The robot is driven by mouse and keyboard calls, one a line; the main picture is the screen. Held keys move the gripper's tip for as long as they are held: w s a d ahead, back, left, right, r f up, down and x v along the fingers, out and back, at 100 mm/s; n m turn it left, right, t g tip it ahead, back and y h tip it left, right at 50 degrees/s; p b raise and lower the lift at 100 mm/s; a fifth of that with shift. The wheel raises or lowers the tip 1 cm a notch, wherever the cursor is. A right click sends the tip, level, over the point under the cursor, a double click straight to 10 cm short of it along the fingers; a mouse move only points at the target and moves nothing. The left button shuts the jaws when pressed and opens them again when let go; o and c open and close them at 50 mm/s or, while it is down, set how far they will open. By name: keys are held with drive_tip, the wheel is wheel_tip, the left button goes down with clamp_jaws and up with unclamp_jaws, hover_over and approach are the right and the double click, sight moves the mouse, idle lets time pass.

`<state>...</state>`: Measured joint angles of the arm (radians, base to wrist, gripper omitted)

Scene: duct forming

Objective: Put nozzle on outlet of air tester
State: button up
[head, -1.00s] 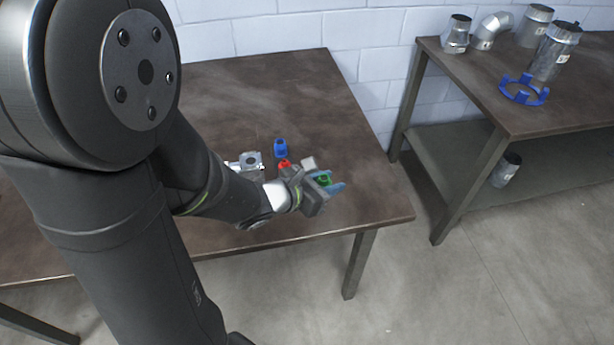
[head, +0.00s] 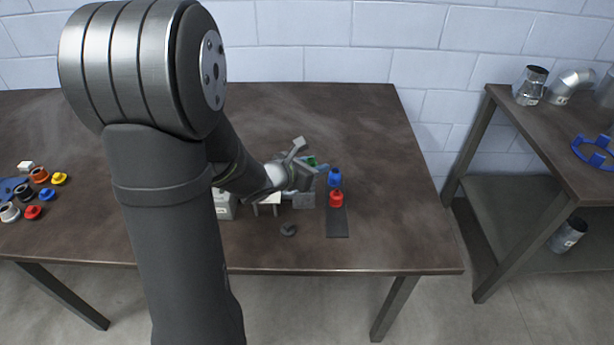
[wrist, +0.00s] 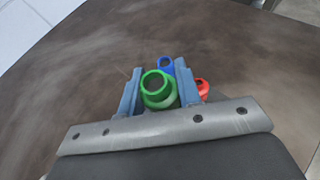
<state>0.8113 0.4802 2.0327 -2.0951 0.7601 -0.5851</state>
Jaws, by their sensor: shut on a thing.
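My gripper (head: 316,166) is shut on a green nozzle (wrist: 158,92) and holds it above the table. In the wrist view the green nozzle's round open end faces the camera between the blue fingers. In the head view only a small part of the green nozzle (head: 311,160) shows. A light grey device (head: 225,207), perhaps the air tester, is mostly hidden behind my arm, and I cannot make out its outlet. A blue nozzle (head: 334,178) and a red nozzle (head: 336,199) stand just right of my gripper, apart from it.
A dark mat (head: 338,226) lies by the red nozzle. A small white stand (head: 268,204) and a dark round piece (head: 288,230) are near the device. Several coloured caps (head: 40,192) lie at far left. A side table (head: 543,125) holds metal ducts. The table's back right is clear.

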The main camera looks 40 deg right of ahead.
drive_tip(key=shift+w+a+f, duration=0.1)
drive_tip(key=shift+w+f, duration=0.3)
drive_tip(key=shift+w, duration=0.2)
drive_tip(key=shift+w+f, duration=0.4)
drive_tip(key=shift+w, duration=0.2)
drive_tip(key=shift+f, duration=1.95)
drive_tip(key=shift+f, duration=0.15)
drive_tip(key=o, duration=0.9)
drive_tip(key=shift+o, duration=0.2)
